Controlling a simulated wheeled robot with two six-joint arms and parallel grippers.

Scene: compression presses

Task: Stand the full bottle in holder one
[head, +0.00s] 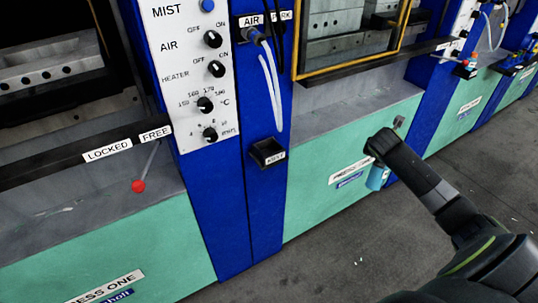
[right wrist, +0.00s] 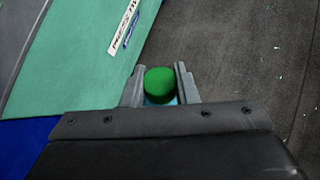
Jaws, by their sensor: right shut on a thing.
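My right gripper (right wrist: 159,82) is shut on a bottle with a round green cap (right wrist: 163,84); a sliver of its light blue body shows below the cap. In the head view the bottle's blue body (head: 377,178) hangs under the end of my right arm, in front of the green press panel. How full it is cannot be told. A small black holder (head: 268,152) with a white label is fixed to the blue column, left of the bottle and apart from it. It looks empty. My left gripper is out of view.
A control panel (head: 196,70) with knobs stands on the blue column. A pale hose (head: 270,90) hangs above the holder. At the left, a red-knobbed lever (head: 138,186) sticks out by the LOCKED and FREE labels.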

